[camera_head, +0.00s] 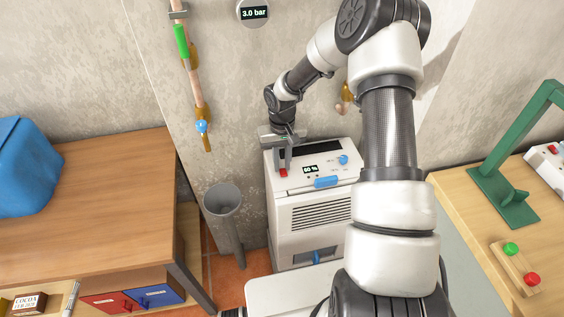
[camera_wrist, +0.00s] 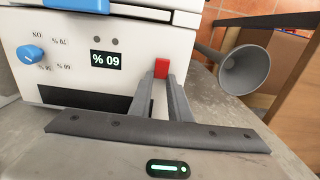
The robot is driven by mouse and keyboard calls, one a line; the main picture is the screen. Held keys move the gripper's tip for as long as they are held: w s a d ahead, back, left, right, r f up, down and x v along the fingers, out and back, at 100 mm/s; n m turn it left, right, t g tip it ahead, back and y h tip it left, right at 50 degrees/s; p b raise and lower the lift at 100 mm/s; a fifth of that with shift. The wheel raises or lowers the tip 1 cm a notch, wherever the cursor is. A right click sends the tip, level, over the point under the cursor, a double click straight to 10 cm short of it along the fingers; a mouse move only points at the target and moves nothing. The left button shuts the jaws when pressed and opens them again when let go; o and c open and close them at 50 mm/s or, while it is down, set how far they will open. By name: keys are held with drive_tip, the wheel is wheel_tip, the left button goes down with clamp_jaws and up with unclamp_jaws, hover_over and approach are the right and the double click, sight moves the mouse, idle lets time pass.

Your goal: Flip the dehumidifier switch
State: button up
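The dehumidifier (camera_head: 308,218) is a white box against the wall, with a blue knob (camera_head: 343,159) and a display reading 60 %. Its small red switch (camera_head: 283,172) sits at the front left corner of the top panel. My gripper (camera_head: 284,163) reaches down over that corner. In the wrist view the red switch (camera_wrist: 161,68) shows between the two fingertips of my gripper (camera_wrist: 162,76), with hardly any gap on either side. The fingers stand apart by about the switch's width and look shut on it. The fingertips partly hide the switch's lower sides.
A grey funnel-topped pipe (camera_head: 223,199) stands just left of the dehumidifier. A wooden table (camera_head: 90,190) is at the left and a workbench (camera_head: 455,190) with a green stand (camera_head: 500,195) is at the right. Pipes and a gauge (camera_head: 253,13) are on the wall behind.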

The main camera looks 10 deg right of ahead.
clamp_jaws()
drive_tip(key=t+b, duration=0.1)
drive_tip(key=b, duration=0.1)
drive_tip(key=t+b, duration=0.1)
drive_tip(key=b, duration=0.2)
drive_tip(key=shift+s+f, duration=0.3)
drive_tip(key=t+b, duration=0.1)
drive_tip(key=b, duration=0.1)
drive_tip(key=shift+s+r+b, duration=0.15)
drive_tip(key=shift+s+b, duration=0.05)
drive_tip(key=shift+b, duration=0.15)
drive_tip(key=shift+s+r+t+b, duration=0.1)
drive_tip(key=shift+r+t+b, duration=0.3)
drive_tip(key=shift+b, duration=0.1)
drive_tip(key=o, duration=0.6)
unclamp_jaws()
drive_tip(key=shift+o, duration=0.2)
